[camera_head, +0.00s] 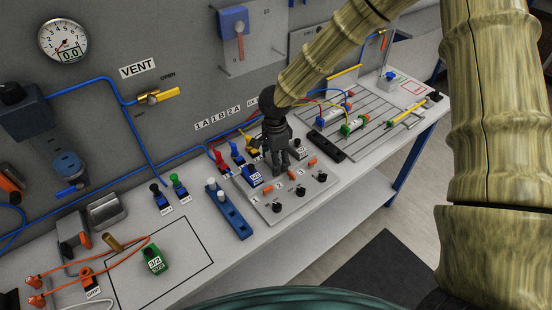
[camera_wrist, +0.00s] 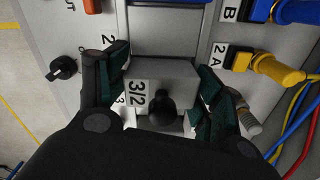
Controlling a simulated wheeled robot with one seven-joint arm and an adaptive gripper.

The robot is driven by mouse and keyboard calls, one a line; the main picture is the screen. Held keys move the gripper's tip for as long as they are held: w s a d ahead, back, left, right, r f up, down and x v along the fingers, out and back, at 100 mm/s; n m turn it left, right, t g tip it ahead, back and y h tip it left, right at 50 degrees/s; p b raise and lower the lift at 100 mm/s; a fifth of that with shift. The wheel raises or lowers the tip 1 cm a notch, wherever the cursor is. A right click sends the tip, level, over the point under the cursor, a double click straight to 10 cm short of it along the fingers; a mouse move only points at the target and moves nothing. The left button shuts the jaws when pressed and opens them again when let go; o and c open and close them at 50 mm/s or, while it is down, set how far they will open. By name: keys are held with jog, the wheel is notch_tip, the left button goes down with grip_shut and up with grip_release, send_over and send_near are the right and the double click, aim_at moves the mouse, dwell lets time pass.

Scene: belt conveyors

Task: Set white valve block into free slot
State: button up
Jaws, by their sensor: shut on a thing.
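The white valve block (camera_wrist: 178,73), with a 3/2 label and a black knob, is between the two fingers of my gripper (camera_wrist: 160,92) in the wrist view. Both fingers press its sides. In the head view my gripper (camera_head: 280,168) points down over the grey slot panel (camera_head: 264,203); its fingers largely hide the block there. A blue valve block (camera_head: 250,178) sits on the panel just left of my gripper. Labels 2 and 3 show beside the held block in the wrist view. Whether the block touches the panel, I cannot tell.
A yellow fitting (camera_wrist: 277,66) with yellow hose is close to my right finger in the wrist view. Black knobs and orange parts line the panel's front. A blue strip (camera_head: 229,209) lies left of the panel. A green 3/2 block (camera_head: 155,260) stands inside a black outline.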

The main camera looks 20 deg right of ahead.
jog(key=shift+o, duration=0.2)
jog(key=shift+s+f, duration=0.1)
jog(key=shift+f, duration=0.35)
jog(key=shift+f, duration=0.2)
jog(key=c, duration=0.3)
jog(key=shift+f, duration=0.25)
jog(key=o, duration=1.9)
jog(key=shift+w+f, duration=0.35)
jog(key=shift+w, duration=0.15)
jog(key=shift+c, duration=0.2)
jog(key=shift+s+r, duration=0.15)
jog(key=shift+r, duration=0.05)
jog(key=shift+c, duration=0.3)
